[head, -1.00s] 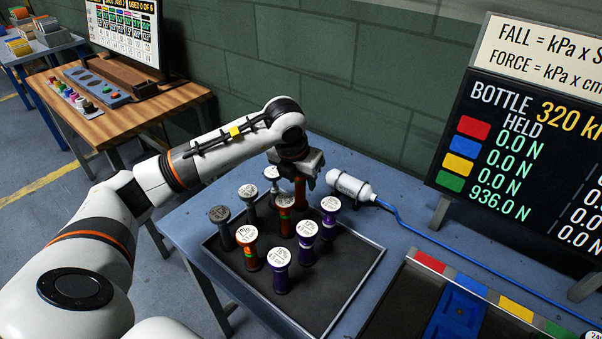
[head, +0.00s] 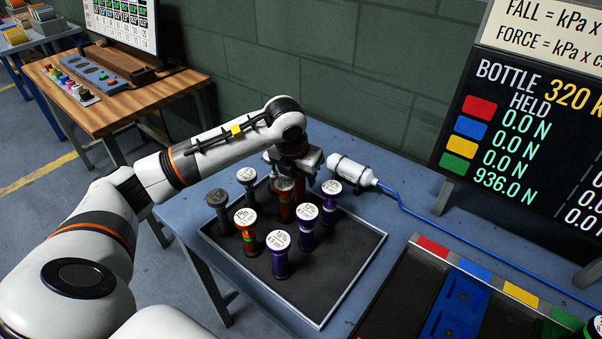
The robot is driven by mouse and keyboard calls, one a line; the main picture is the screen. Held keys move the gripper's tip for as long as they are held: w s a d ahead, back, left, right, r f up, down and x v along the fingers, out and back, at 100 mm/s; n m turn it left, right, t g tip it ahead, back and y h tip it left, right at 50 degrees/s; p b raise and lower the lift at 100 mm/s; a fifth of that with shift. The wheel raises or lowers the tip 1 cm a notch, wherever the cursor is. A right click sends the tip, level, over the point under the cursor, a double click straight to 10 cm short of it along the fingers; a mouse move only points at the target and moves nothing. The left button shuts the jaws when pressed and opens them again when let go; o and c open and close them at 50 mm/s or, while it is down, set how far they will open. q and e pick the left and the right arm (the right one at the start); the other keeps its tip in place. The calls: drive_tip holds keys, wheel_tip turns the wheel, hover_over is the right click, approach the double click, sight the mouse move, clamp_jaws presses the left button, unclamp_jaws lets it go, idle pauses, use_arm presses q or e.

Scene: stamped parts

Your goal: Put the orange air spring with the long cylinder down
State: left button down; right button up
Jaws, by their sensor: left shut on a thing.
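My left gripper (head: 297,163) is shut on an orange air spring (head: 300,188) at the far side of the dark tray (head: 345,262). My right gripper is not in view.
Several purple springs (head: 281,262) and grey springs (head: 218,205) stand close around the gripper. A white bottle (head: 352,171) with a blue hose lies just right of it. The tray's right front part is bare. A colour-marked rack (head: 452,308) stands front right.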

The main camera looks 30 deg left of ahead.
use_arm(q)
drive_tip(key=shift+f+b, duration=0.35)
drive_tip(key=shift+f, duration=0.15)
drive_tip(key=c, duration=0.7)
unclamp_jaws()
drive_tip(key=shift+c, duration=0.2)
drive_tip(key=shift+r, duration=0.1)
drive_tip(key=v, duration=1.2)
drive_tip(key=shift+a, duration=0.1)
